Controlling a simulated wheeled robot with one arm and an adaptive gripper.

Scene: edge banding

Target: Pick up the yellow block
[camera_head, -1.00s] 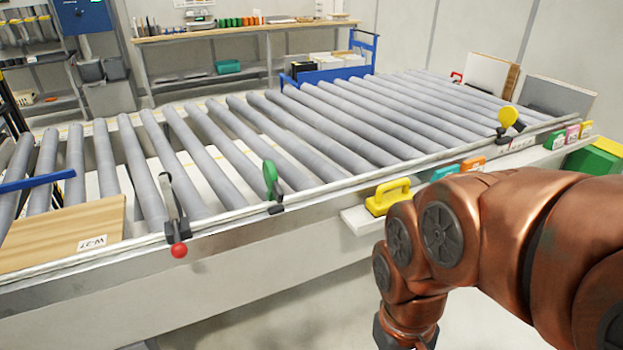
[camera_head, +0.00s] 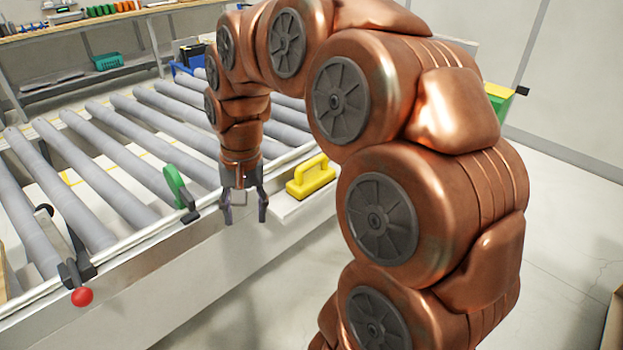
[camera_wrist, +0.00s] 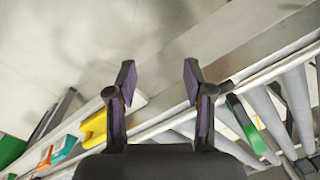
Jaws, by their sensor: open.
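The yellow block (camera_head: 311,178), with a raised handle on top, rests on a pale ledge (camera_head: 284,209) at the side of the roller conveyor. My gripper (camera_head: 245,214) is open and empty, fingers pointing down, just left of the block in the head view and apart from it. In the wrist view the block (camera_wrist: 94,129) lies left of my gripper (camera_wrist: 158,82), partly hidden by the left finger. Nothing lies between the fingers except the view of the conveyor's side and the floor.
The roller conveyor (camera_head: 107,170) fills the left. A green-handled clamp (camera_head: 177,188) and a red-knobbed lever (camera_head: 78,280) stand up along its rail. Orange (camera_wrist: 46,157) and teal (camera_wrist: 64,147) pieces lie beyond the block in the wrist view. Floor is clear at right.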

